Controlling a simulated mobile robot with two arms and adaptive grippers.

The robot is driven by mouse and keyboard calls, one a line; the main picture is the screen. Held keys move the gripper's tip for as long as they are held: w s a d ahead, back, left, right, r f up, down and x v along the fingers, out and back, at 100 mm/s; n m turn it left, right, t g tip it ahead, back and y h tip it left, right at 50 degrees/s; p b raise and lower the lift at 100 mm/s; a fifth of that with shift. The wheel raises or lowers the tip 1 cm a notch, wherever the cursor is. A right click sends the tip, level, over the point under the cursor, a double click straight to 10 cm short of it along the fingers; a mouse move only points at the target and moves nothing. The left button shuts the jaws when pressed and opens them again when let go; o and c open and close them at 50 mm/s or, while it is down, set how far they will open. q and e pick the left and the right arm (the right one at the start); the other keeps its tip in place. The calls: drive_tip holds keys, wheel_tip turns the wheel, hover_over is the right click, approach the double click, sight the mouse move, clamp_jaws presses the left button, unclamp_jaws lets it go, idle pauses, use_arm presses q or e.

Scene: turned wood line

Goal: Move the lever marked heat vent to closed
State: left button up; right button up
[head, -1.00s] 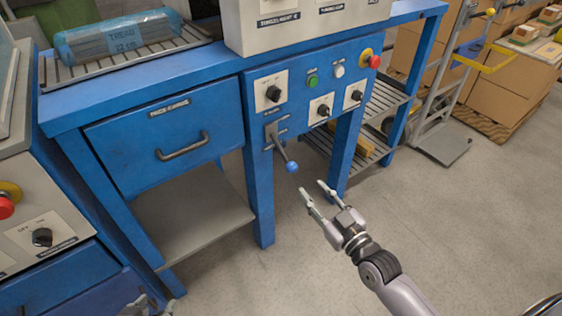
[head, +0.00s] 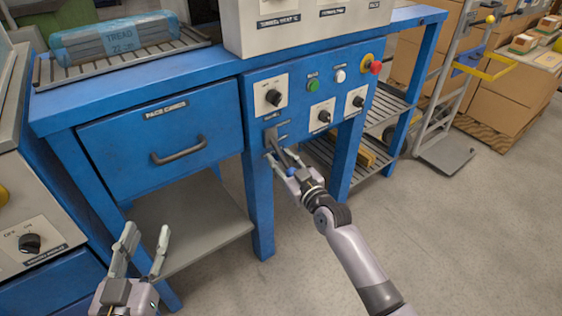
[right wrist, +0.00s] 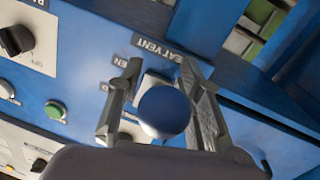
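The heat vent lever has a blue ball knob (right wrist: 165,110) and a grey mounting plate (head: 271,138) on the blue panel, below a dial. The upside-down lettering "EAT VENT" (right wrist: 158,47) shows beside it in the right wrist view. My right gripper (head: 284,157) is at the lever in the head view. In the right wrist view its two fingers (right wrist: 155,88) are spread, one on each side of the knob, with gaps visible. The lever's shaft is mostly hidden behind the knob and fingers. My left gripper (head: 146,234) is open and empty, low in front of the bench's lower shelf.
The panel also carries a green button (head: 312,85), a white button (head: 340,76), a red stop button (head: 375,68) and several black dials. A drawer (head: 165,148) is left of the lever. The floor in front is clear; a hand truck (head: 440,125) stands at right.

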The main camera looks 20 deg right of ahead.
drive_tip(key=shift+w+a, duration=0.1)
drive_tip(key=shift+w, duration=0.2)
drive_tip(key=shift+c, duration=0.2)
clamp_jaws()
idle(0.6)
